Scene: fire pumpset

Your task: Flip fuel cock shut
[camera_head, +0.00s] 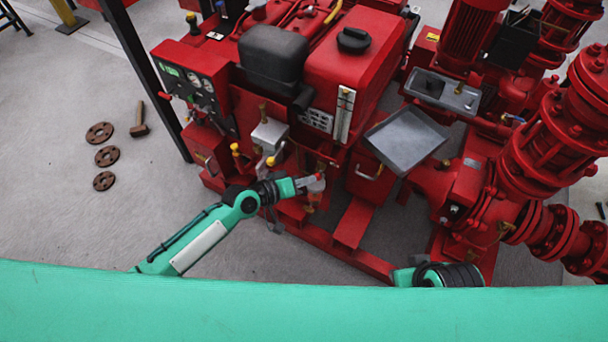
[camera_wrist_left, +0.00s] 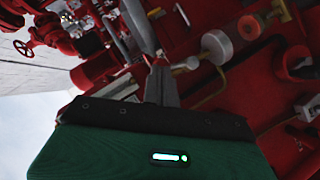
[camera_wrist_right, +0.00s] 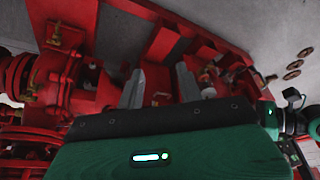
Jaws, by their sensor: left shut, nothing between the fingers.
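My left gripper (camera_head: 318,183) reaches in from the left, low in front of the red pumpset below the fuel tank. In the left wrist view its fingers (camera_wrist_left: 160,72) are together and empty. Just past their tips, a small pale lever-like part (camera_wrist_left: 186,65) leads to a round cream fitting (camera_wrist_left: 216,47) with a yellow pipe; this may be the fuel cock, but I cannot be sure. Brass fittings (camera_head: 310,207) show close to the gripper in the head view. I cannot tell whether the fingers touch anything. My right gripper (camera_wrist_right: 160,80) is open and empty, facing red framework.
The red fuel tank (camera_head: 357,60) stands behind, with a grey tray (camera_head: 405,138) to its right. A gauge panel (camera_head: 190,82) is at left. Red frame rails (camera_head: 355,222) lie low in front.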

